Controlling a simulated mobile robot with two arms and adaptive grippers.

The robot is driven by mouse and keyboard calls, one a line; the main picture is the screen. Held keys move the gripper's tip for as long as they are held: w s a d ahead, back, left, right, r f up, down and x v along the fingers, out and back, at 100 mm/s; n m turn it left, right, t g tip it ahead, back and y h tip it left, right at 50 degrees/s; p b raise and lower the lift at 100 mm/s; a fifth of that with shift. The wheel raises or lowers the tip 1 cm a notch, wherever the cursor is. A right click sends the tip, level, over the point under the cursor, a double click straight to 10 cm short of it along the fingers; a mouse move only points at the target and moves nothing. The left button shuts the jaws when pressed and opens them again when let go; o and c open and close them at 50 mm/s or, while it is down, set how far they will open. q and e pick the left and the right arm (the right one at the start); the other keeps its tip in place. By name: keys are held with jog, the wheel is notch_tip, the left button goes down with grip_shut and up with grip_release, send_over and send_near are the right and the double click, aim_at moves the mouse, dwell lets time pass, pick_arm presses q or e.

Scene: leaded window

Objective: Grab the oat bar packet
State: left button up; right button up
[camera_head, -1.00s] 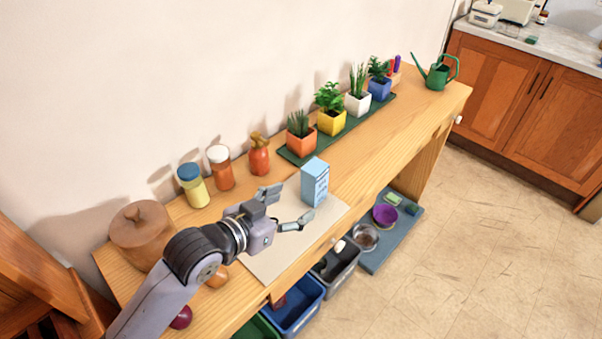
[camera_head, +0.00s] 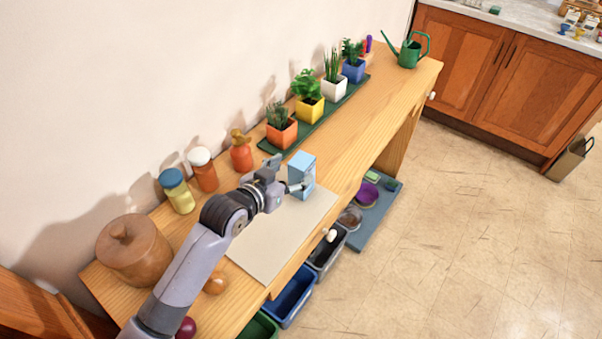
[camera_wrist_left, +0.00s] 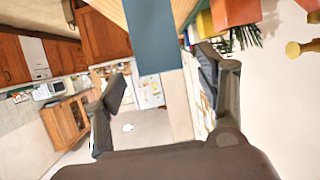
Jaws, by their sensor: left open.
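The oat bar packet, which I take to be the light blue box (camera_head: 302,174), stands upright on the table at the far end of a beige mat. My left gripper (camera_head: 286,174) is open at the packet's left side, its fingers reaching toward it; contact cannot be told. In the left wrist view a blue face (camera_wrist_left: 153,38), likely the packet, lies ahead between the two spread fingers of the gripper (camera_wrist_left: 162,85). The packet's lower left part is partly hidden by a finger. My right gripper is not in view.
Potted plants (camera_head: 308,109) stand on a green tray behind the packet. Jars and an orange bottle (camera_head: 241,152) line the wall side. A brown lidded pot (camera_head: 134,250) is at the near left. Bins (camera_head: 291,297) sit below the front edge.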

aim_at(302, 164)
pick_arm(q)
jog(key=shift+w+d+f, duration=0.1)
jog(key=shift+w+d, duration=0.2)
jog(key=shift+d, duration=0.05)
jog(key=shift+w+d, duration=0.15)
jog(key=shift+w, duration=0.1)
jog(key=p+x, duration=0.1)
jog(key=x, duration=0.2)
jog(key=shift+w+f, duration=0.15)
jog(key=shift+w+d+f+p, duration=0.15)
jog(key=shift+w+f+p, duration=0.15)
jog(key=shift+w, duration=0.15)
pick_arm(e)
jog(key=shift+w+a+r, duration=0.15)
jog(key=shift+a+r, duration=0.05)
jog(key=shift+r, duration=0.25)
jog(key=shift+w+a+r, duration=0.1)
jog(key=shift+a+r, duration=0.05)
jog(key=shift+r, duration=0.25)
pick_arm(q)
jog(key=c, duration=0.9)
jog(key=shift+c, duration=0.7)
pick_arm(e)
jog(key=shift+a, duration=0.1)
pick_arm(q)
jog(key=shift+r, duration=0.1)
